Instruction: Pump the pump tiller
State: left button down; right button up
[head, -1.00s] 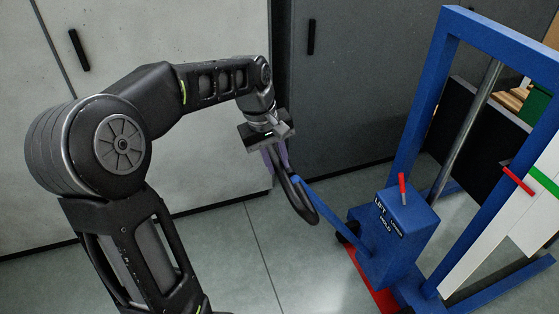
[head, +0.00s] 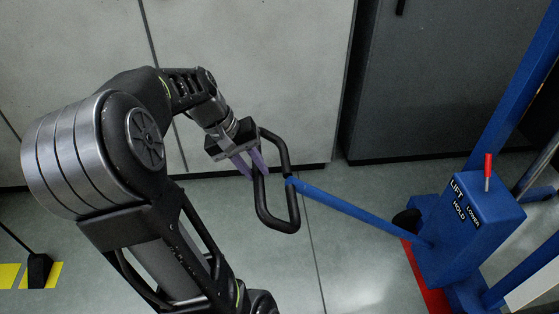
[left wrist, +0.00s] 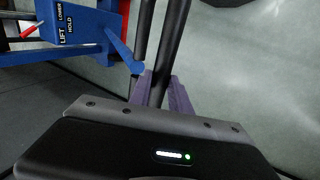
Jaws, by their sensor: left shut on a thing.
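The pump tiller (head: 345,207) is a blue bar that slopes up from the blue pump box (head: 470,232) to a black loop handle (head: 277,222). My left gripper (head: 252,168) is shut on the near side of that loop, with purple fingers around the black bar. In the left wrist view the fingers (left wrist: 160,92) close on the black handle (left wrist: 170,45), and the blue tiller bar (left wrist: 122,48) runs off to the upper left. A red-tipped lever (head: 488,170) stands on the box by the words LIFT, HOLD and LOWER. My right gripper is out of view.
The blue lift frame (head: 520,80) rises at the right. A dark cabinet (head: 440,90) and a light cabinet (head: 250,60) stand behind. Red marking (head: 425,270) lies under the box. The grey floor (head: 345,280) around the handle is clear.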

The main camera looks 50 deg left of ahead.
pick_arm(q)
jog(key=s+a+f+b, duration=0.2)
jog(key=s+f, duration=0.1)
jog(key=f, duration=0.1)
jog(key=shift+s+a+f, duration=0.15)
jog(key=shift+f, duration=0.15)
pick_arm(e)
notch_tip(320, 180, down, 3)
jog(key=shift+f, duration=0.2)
pick_arm(q)
jog(key=c, duration=1.2)
grip_release()
jog(key=shift+c, duration=0.2)
jog(key=shift+r, duration=0.1)
